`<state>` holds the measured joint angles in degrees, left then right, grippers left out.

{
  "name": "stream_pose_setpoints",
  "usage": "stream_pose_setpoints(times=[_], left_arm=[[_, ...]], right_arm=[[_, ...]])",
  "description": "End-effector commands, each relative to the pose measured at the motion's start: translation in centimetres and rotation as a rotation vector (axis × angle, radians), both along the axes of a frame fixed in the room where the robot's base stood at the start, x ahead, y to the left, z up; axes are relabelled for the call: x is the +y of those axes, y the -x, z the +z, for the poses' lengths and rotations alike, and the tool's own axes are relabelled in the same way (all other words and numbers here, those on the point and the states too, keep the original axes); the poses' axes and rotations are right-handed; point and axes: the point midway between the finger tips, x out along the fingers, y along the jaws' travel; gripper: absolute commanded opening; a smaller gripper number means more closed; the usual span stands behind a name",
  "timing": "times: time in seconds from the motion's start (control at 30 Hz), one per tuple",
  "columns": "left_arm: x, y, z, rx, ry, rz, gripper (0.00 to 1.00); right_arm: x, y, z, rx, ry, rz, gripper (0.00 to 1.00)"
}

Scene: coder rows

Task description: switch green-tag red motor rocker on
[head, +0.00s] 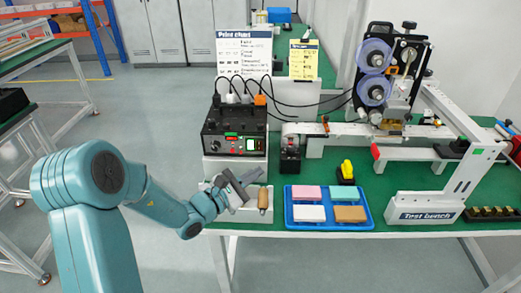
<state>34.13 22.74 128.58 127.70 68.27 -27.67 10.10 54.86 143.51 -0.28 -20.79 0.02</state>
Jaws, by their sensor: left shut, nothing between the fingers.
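A black control box (235,133) stands on the green bench, with cables plugged in along its top. Its front carries a small green patch (230,134), a small red patch near it, a lit green display (251,144) and a round knob. The rocker and its position are too small to make out. A small black box (290,160) with a red part on top stands just right of it. My left gripper (241,184) comes in from the lower left. It is shut and empty, in front of and below the control box, apart from its front. My right gripper is not in view.
A wooden-handled tool (264,199) lies right beside my left gripper. A blue tray (328,226) with several coloured blocks lies at the front edge. A yellow part (347,168) on a black base stands behind it. A reel machine (385,85) stands at the back right.

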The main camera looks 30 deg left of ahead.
Motion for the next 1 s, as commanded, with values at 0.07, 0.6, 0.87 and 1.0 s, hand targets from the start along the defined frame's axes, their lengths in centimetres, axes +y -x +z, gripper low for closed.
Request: stream_pose_setpoints(times=[0.07,0.6,0.87,1.0], left_arm=[[0.1,0.0,0.1,-0.004,0.001,0.008,0.00],[0.9,-1.6,-0.1,-0.004,0.001,0.008,0.00],[2.9,-4.8,-0.7,-0.004,0.000,0.006,0.00],[3.9,-6.1,-1.2,-0.006,0.001,0.006,0.00]], right_arm=[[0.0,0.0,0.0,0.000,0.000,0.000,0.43],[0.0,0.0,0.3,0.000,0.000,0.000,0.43],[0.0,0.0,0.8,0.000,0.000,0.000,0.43],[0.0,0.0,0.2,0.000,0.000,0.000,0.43]])
